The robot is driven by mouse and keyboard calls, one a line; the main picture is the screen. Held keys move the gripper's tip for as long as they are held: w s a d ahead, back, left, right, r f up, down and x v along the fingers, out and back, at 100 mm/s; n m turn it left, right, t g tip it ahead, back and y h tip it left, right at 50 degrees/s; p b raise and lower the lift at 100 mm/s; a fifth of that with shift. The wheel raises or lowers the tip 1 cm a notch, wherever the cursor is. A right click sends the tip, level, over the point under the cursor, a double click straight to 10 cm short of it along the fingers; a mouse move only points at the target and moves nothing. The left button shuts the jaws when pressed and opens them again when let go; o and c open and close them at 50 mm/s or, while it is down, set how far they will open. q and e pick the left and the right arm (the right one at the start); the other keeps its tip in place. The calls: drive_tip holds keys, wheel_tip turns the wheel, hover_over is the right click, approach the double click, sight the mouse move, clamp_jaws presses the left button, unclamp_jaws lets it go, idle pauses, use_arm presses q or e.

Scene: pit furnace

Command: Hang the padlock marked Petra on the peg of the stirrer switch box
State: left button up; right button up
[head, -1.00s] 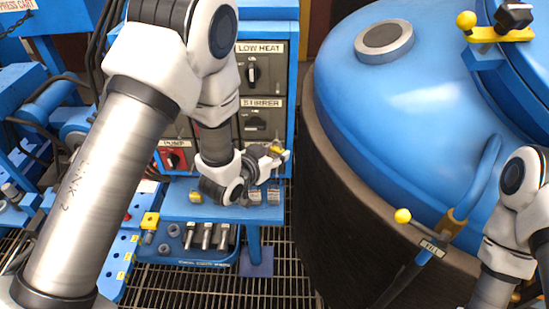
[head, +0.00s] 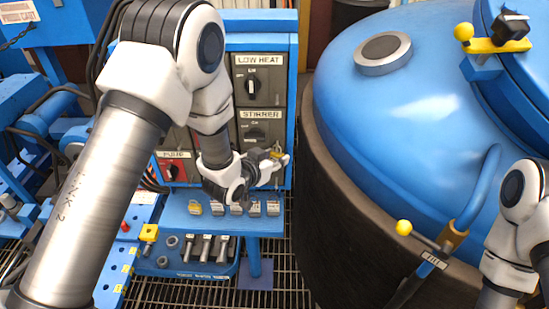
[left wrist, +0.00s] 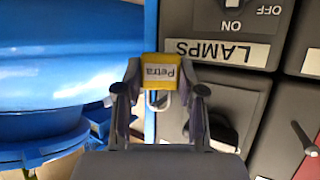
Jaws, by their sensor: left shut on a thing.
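My left gripper (head: 277,167) is shut on the yellow padlock marked Petra in front of the panel's lower right part. The left wrist view shows the padlock (left wrist: 162,72) between the fingertips, its white label readable and its metal shackle pointing down in that picture. The grey stirrer switch box (head: 257,129) is on the panel above the gripper in the head view, with a dark knob. I cannot make out its peg. The padlock is mostly too small to see clearly in the head view. My right gripper is out of view; only part of its arm shows at right.
Low heat (head: 259,85) and pump (head: 172,168) switch boxes share the panel; a lamps box (left wrist: 225,50) shows in the wrist view. Below, a blue shelf (head: 180,218) carries a yellow padlock (head: 195,208) and several grey ones. A large blue vessel (head: 400,120) stands at right.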

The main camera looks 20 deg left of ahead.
use_arm(q)
drive_tip(key=o, duration=1.3)
drive_tip(key=shift+w, duration=0.1)
drive_tip(key=v, duration=1.2)
drive_tip(key=s+f+g+y, duration=0.1)
drive_tip(key=s+f+g, duration=0.3)
drive_tip(key=f, duration=0.5)
drive_tip(key=s+f+g, duration=0.1)
drive_tip(key=s+f, duration=0.5)
drive_tip(key=f, duration=0.3)
drive_tip(key=s+a+f+n+g, duration=0.1)
drive_tip(key=s+f+g, duration=0.1)
drive_tip(key=s, duration=0.3)
drive_tip(key=s+a+f+n+g+y, duration=0.1)
drive_tip(key=s+f+g, duration=0.2)
drive_tip(key=s+f, duration=0.2)
drive_tip(key=s+a+f+n+g+y, duration=0.1)
drive_tip(key=s+f+g, duration=0.2)
drive_tip(key=s, duration=0.3)
drive_tip(key=shift+s+a+f, duration=0.2)
drive_tip(key=shift+a+f, duration=0.05)
drive_tip(key=shift+a, duration=0.15)
